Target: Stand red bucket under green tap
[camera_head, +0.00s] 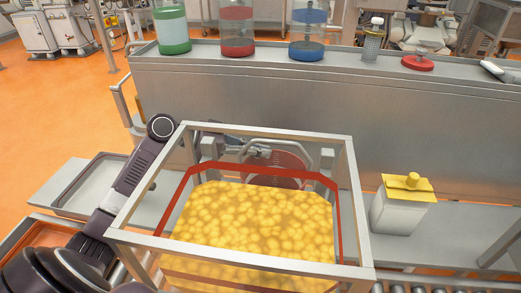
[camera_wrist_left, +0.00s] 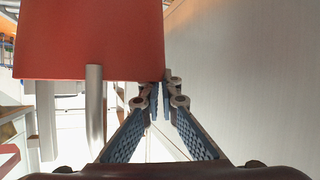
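The red bucket (camera_head: 275,168) stands behind the yellow-filled crate in the head view, partly hidden by the crate's frame. It fills the upper left of the left wrist view (camera_wrist_left: 90,40). My left gripper (camera_head: 262,152) reaches in from the left and is at the bucket's top, close to a grey bent tube. In the wrist view its blue-padded fingers (camera_wrist_left: 162,105) come close together beside the bucket's edge; whether they hold anything is unclear. The tank with the green base (camera_head: 173,45) stands on the ledge at back left; its tap is hidden. My right gripper is not in view.
The metal-framed crate of yellow balls (camera_head: 340,225) stands in front of the bucket. Tanks with red (camera_head: 238,48) and blue (camera_head: 306,54) bases stand on the ledge. A white container with a yellow lid (camera_head: 400,210) is at right. A shallow tray (camera_head: 75,205) is at left.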

